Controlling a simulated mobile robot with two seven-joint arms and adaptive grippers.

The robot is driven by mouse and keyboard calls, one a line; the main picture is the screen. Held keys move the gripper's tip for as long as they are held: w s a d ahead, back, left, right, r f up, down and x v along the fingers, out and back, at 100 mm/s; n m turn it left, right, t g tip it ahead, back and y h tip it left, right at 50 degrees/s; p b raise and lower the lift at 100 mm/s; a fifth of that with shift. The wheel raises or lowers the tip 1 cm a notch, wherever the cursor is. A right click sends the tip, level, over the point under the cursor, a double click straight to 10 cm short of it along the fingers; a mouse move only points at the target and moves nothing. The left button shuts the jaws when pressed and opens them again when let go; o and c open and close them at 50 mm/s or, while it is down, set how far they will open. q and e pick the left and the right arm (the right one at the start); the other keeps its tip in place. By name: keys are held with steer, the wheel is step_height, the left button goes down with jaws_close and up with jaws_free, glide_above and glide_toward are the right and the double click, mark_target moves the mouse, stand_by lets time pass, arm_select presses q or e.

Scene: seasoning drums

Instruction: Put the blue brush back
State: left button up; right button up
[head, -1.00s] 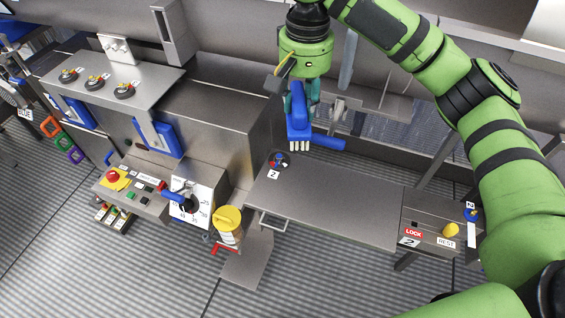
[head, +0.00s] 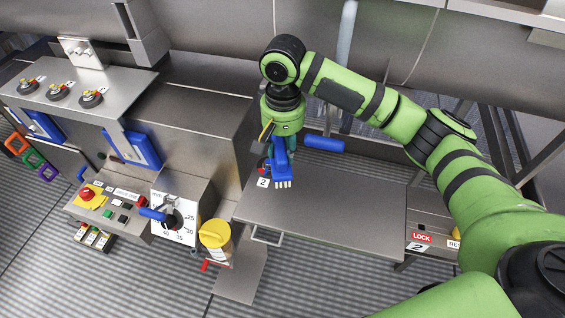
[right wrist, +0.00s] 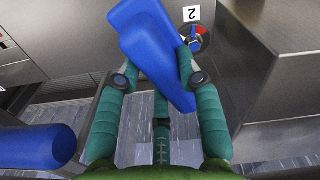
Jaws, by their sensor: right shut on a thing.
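The blue brush (head: 281,166) has pale bristles that point down over the grey metal table (head: 330,208). It also shows in the right wrist view (right wrist: 150,50), between the teal fingers. My right gripper (head: 282,150) is shut on the brush, which is upright near the table's back left corner. I cannot tell whether the bristles touch the table. In the right wrist view my right gripper (right wrist: 158,80) has a finger on each side of the brush. My left gripper is not in view.
A blue bar (head: 324,143) lies behind the table. A small dial (right wrist: 194,38) with a "2" label (right wrist: 191,13) is close by the brush. A yellow-lidded jar (head: 215,240) stands left of the table. The table's middle and right are clear.

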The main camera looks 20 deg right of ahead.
steer(key=shift+f, duration=0.75)
step_height(320, 180, down, 5)
steer(key=shift+r+p, duration=0.2)
steer(key=shift+p, duration=0.35)
steer(key=shift+f, duration=0.45)
steer(key=o, duration=1.2)
steer(key=shift+c, duration=0.2)
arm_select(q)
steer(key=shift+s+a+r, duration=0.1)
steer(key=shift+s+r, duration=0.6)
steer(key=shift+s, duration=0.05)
